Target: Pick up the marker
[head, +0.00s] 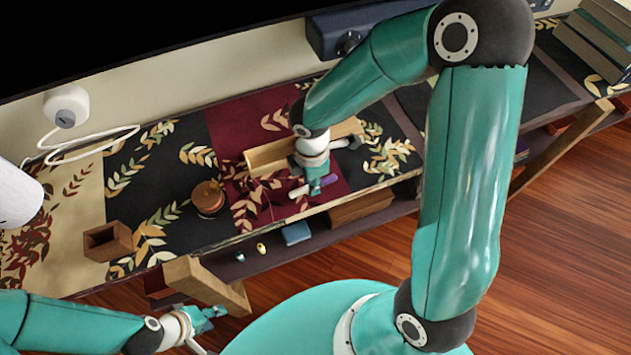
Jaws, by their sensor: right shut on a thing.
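The marker (326,181) is a thin white stick with a purple end. It lies low over the dark red part of the patterned cloth, close to the front edge of the shelf top. My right gripper (314,187) reaches down from above and is shut on the marker near its middle. The fingers hide part of the marker, and I cannot tell whether it still touches the cloth. My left gripper (215,316) is at the lower left, in front of the shelf and away from the marker. It looks open and empty.
A wooden tray-like piece (268,156) lies just behind my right gripper. A round brown pot (208,197) and a small open wooden box (108,241) stand to the left. A white cable (88,143) lies at the back left. A blue item (296,233) sits on the lower shelf.

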